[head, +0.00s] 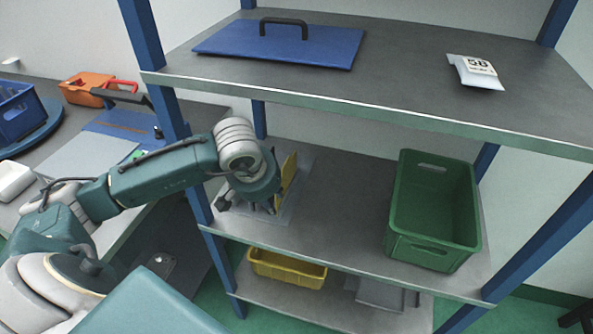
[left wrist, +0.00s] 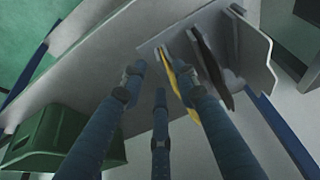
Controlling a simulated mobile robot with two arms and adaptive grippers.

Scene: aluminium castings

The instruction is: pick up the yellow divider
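The yellow divider (head: 288,174) stands upright in a light grey rack (head: 300,196) on the middle shelf, partly hidden by my left gripper in the head view. My left gripper (head: 246,205) is just to the left of it. In the left wrist view my left gripper (left wrist: 159,82) has its fingers spread, with nothing held between them. The yellow divider (left wrist: 179,77) shows there as a thin strip close beside the right-hand finger, which covers part of it; I cannot tell if they touch. My right gripper is not in view.
A dark plate (left wrist: 207,62) stands beside the divider in the rack. A green crate (head: 432,208) is at the right of the middle shelf, with bare shelf between. The upper shelf (head: 400,75) overhangs, and a blue post (head: 176,120) stands close to my left arm.

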